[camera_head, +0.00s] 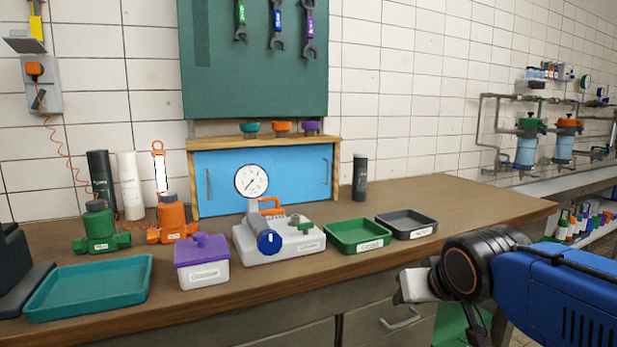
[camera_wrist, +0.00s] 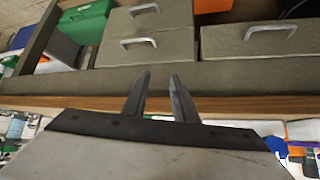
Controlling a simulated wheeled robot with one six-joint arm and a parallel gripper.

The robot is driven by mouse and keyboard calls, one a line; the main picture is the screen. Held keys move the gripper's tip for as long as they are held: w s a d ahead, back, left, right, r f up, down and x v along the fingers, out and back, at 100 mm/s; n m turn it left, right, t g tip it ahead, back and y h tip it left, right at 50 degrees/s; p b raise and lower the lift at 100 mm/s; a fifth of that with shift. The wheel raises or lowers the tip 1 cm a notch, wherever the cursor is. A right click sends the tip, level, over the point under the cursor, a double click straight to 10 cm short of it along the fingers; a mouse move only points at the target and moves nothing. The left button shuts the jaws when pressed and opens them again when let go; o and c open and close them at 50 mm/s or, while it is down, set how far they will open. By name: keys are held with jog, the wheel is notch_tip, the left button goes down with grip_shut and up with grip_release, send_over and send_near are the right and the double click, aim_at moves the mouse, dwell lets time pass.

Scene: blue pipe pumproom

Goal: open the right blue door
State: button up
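A low wooden cabinet (camera_head: 337,150) with blue sliding-looking or hinged fronts stands on the workbench against the tiled wall. Its right blue door (camera_head: 300,178) appears closed, with a slim vertical handle (camera_head: 326,171) near its right edge. The left blue door (camera_head: 222,183) also appears closed, with a handle (camera_head: 208,183) near its left edge. A pressure gauge partly covers the middle. My gripper (camera_head: 408,287) is in front of the bench, right of and well short of the cabinet. In the wrist view its two fingers (camera_wrist: 160,82) are apart and empty, over the bench edge and drawer fronts.
A gauge device (camera_head: 282,240), a green tray (camera_head: 357,235) and a grey tray (camera_head: 408,225) stand before the cabinet. A dark cylinder (camera_head: 360,178) stands just right of it. The bench (camera_head: 480,205) is clear farther right. Drawer handles (camera_wrist: 140,42) show below the bench edge.

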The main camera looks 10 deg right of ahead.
jog(key=s+f+n+g, duration=0.1)
jog(key=s+f+g, duration=0.3)
jog(key=s+f, duration=0.65)
jog(key=w+d+r+t, duration=0.35)
jog(key=w+r, duration=0.55)
jog(key=w, duration=0.4)
jog(key=w+d+r+t, duration=0.2)
jog(key=w+r+t, duration=0.2)
jog(key=w+r, duration=0.65)
jog(key=w+d+r+t, duration=0.35)
jog(key=w+r, duration=0.25)
jog(key=w, duration=1)
jog(key=w+a+n+y, duration=0.1)
jog(key=w+a, duration=0.3)
jog(key=w, duration=0.4)
jog(key=w+a+n+y, duration=0.2)
jog(key=w+a+y, duration=0.2)
jog(key=w, duration=0.3)
jog(key=w+a+r+n+y, duration=0.1)
jog(key=w+a+n+y, duration=0.1)
jog(key=w+a, duration=0.3)
jog(key=w+y, duration=0.1)
jog(key=w, duration=0.2)
jog(key=shift+w, duration=0.3)
jog(key=shift+r, duration=0.15)
grip_shut()
